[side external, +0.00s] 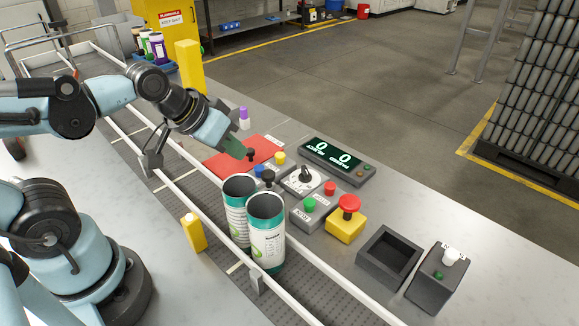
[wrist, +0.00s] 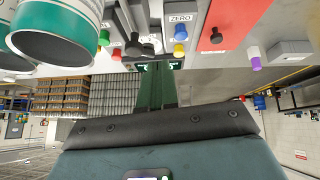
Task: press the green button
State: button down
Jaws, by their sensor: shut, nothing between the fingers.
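The green button (side external: 310,204) sits on a grey control box (side external: 313,215) beside a red button (side external: 329,188), behind the two cans in the side view. The shut fingers also show in the wrist view (wrist: 156,66).
Two open teal-rimmed cans (side external: 266,228) stand on the conveyor near the control box. A yellow box with a red mushroom button (side external: 349,205), a dial box (side external: 302,180), blue (side external: 259,170) and yellow (side external: 280,157) buttons and a display (side external: 338,158) crowd the area. A dark open bin (side external: 388,257) stands at right.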

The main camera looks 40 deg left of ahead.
jog(key=shift+s+a+r+m, duration=0.1)
jog(key=shift+s+a+m, duration=0.3)
jog(key=shift+m, duration=0.1)
jog(key=shift+w, duration=0.1)
notch_tip(320, 180, up, 6)
jog(key=n+g, duration=0.7)
jog(key=n, duration=1.1)
send_over(309, 202)
jog(key=shift+f, duration=0.2)
notch_tip(309, 202, down, 14)
